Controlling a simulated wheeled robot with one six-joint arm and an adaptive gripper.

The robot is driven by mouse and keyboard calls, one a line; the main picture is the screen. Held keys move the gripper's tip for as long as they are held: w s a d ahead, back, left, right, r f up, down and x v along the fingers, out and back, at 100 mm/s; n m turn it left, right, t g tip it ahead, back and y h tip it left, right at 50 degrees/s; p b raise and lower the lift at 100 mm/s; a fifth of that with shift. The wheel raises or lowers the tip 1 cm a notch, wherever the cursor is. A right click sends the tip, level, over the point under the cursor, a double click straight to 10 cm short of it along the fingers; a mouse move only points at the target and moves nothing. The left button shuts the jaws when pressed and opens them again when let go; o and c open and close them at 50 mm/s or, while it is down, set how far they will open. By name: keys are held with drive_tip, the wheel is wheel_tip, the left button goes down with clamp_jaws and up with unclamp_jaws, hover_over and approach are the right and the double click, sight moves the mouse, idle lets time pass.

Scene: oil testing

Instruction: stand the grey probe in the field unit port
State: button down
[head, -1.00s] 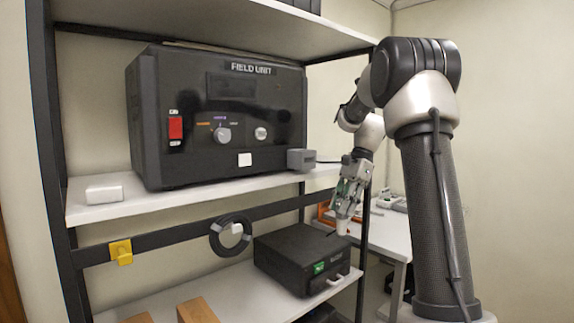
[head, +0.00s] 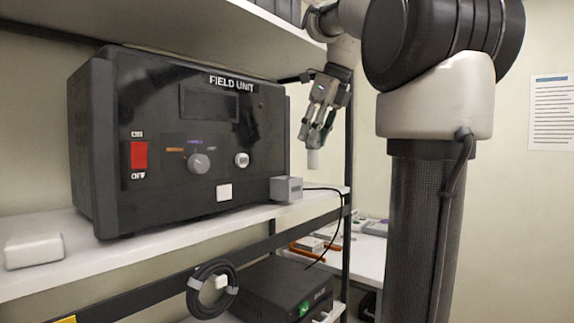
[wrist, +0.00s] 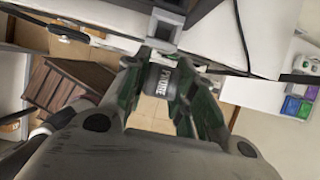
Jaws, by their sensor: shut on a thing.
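The black field unit (head: 180,135) stands on the upper shelf, with a red switch, a knob and a label on its front. A small grey block (head: 286,189), which looks like the port, sits at its front right corner. A square opening shows in this block (wrist: 165,22) in the wrist view. My gripper (head: 316,136) points down, right of the block and above it. It is shut on the grey probe (head: 313,158), which hangs about upright, its lower end apart from the block. The probe's label shows between the fingers in the wrist view (wrist: 162,82).
A white box (head: 33,250) lies at the shelf's left end. A coiled black cable (head: 212,288) hangs on the rail below. A shelf post (head: 348,170) stands close right of the gripper. A dark box (head: 275,290) is on the lower shelf; a side table (head: 365,248) stands behind.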

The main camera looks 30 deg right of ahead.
drive_tip(key=w+a, duration=0.3)
drive_tip(key=w, duration=0.5)
drive_tip(key=shift+s+d+f, duration=0.1)
drive_tip(key=shift+f, duration=1.7)
drive_tip(key=shift+s+d+f, duration=0.1)
drive_tip(key=shift+f, duration=1.65)
drive_tip(key=c, duration=1.2)
unclamp_jaws()
drive_tip(key=shift+o, duration=0.2)
drive_tip(key=shift+r, duration=0.1)
